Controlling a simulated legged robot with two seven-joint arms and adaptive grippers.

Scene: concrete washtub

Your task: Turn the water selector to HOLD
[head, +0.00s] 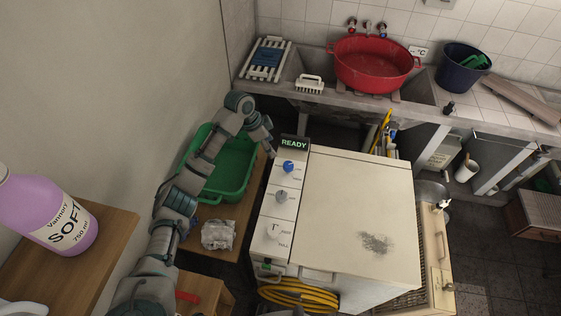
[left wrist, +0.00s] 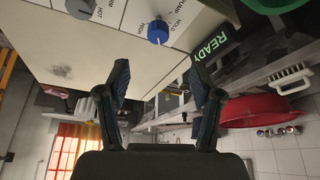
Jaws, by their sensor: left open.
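The white machine's control panel (head: 270,214) carries a blue knob (head: 289,167), a grey knob (head: 281,196) and a white knob (head: 273,231) in a row. The blue knob also shows in the left wrist view (left wrist: 158,32), upside down, with small labels around it. I cannot tell surely which label it points at. My left gripper (head: 271,138) is open and empty, beside the lit READY display (head: 295,143), beyond the blue knob. In the left wrist view its fingers (left wrist: 160,78) are spread, with the knob past their tips and apart from them. My right gripper is not in view.
A green basin (head: 236,172) lies under my left arm, left of the machine. A concrete washtub (head: 430,118) with a red basin (head: 372,65) runs along the back. The machine's lid (head: 350,200) is clear.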

